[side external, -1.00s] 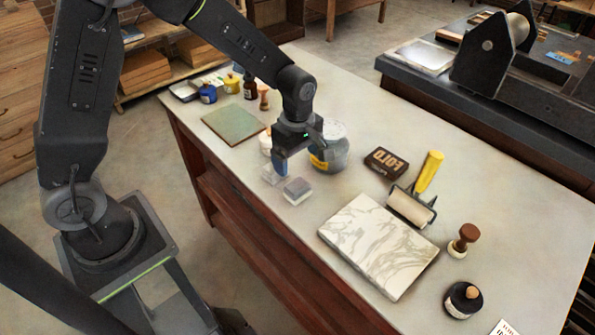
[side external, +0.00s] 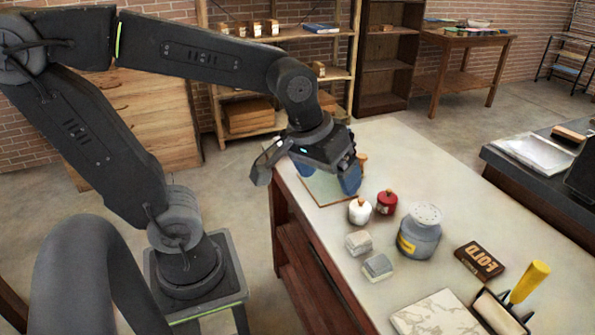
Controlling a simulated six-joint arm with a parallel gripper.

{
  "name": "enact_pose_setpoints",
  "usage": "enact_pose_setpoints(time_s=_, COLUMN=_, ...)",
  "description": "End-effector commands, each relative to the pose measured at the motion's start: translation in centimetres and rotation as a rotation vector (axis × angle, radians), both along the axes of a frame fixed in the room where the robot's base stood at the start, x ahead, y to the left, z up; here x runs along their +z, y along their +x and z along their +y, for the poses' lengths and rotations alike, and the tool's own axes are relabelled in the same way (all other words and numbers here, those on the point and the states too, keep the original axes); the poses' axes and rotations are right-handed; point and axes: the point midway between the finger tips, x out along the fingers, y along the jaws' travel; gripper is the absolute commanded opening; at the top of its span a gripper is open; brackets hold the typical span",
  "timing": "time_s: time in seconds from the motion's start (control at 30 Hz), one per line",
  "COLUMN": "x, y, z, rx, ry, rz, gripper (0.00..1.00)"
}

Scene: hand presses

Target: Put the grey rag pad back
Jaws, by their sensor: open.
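Two small grey blocks lie close together on the pale bench top: a light grey one (side external: 358,243) and, just in front and to the right, one with a darker grey top and pale lower part (side external: 377,267). I cannot tell for certain which is the rag pad. My gripper (side external: 327,179) is open with blue fingertips spread and nothing between them. It hangs above the greenish plate, behind and to the left of the blocks, apart from both.
A white bottle (side external: 360,211), a red bottle (side external: 386,202) and a large grey jar (side external: 419,235) stand beside the blocks. The plate (side external: 330,190) is partly hidden by my gripper. A FOLD box (side external: 479,261), a marbled slab (side external: 436,314) and a yellow-handled roller (side external: 530,281) lie to the right.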

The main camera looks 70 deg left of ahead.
Motion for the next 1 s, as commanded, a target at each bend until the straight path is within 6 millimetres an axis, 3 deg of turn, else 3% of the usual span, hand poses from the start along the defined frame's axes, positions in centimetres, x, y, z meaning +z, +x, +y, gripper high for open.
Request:
enact_pose_setpoints(time_s=0.1, x=0.9, y=-2.9, z=0.3, rx=-0.181, ry=0.08, rz=-0.071, gripper=0.91)
enact_pose_setpoints(time_s=0.3, x=1.1, y=-5.2, z=0.5, rx=-0.35, ry=0.166, rz=-0.123, gripper=0.91)
enact_pose_setpoints(time_s=1.0, x=1.2, y=-5.4, z=0.5, rx=-0.373, ry=0.178, rz=-0.127, gripper=0.91)
